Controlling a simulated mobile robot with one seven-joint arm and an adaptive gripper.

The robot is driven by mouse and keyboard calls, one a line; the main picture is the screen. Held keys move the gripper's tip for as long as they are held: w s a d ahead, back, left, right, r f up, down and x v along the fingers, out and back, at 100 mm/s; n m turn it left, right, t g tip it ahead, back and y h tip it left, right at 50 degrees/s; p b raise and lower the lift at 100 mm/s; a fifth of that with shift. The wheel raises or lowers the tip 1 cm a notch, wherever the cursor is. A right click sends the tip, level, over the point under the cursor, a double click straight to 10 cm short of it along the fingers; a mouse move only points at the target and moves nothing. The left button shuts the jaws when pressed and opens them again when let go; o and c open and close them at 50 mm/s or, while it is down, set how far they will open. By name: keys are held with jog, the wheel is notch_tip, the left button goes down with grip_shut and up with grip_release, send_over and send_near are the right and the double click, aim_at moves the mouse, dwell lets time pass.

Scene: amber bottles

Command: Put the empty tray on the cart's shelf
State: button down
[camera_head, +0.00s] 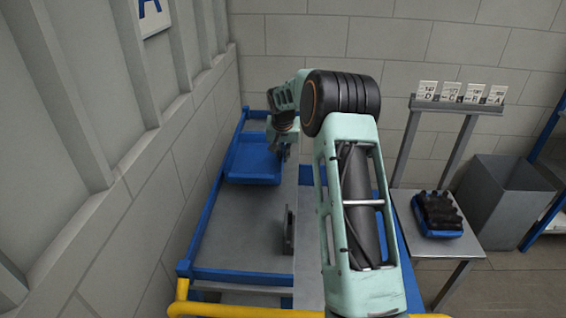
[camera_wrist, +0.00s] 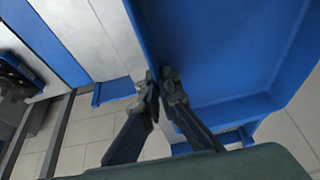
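The empty blue tray (camera_head: 252,163) is at the far end of the blue-framed cart with a grey deck (camera_head: 240,232). In the wrist view the tray (camera_wrist: 225,60) fills the upper right, and its inside is bare. My gripper (camera_wrist: 160,82) has one finger on each side of the tray's near wall and looks shut on it. In the head view my gripper (camera_head: 284,152) is at the tray's right side. I cannot tell whether the tray rests on the deck or hangs just above it.
A grey side table (camera_head: 470,243) at right holds a blue tray with several dark bottles (camera_head: 438,213). Labelled cards (camera_head: 460,92) stand behind it. A grey bin (camera_head: 503,195) is farther right. A small upright plate (camera_head: 289,230) stands on the cart. A wall is close at left.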

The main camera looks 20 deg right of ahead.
jog(key=shift+w+f, duration=0.1)
jog(key=shift+f, duration=1.5)
jog(key=shift+f, duration=0.1)
jog(key=shift+f, duration=0.15)
jog(key=c, duration=2.2)
grip_release()
jog(key=shift+o, duration=0.2)
jog(key=shift+r+p, duration=0.3)
jog(key=b+v, duration=0.2)
jog(key=v, duration=1)
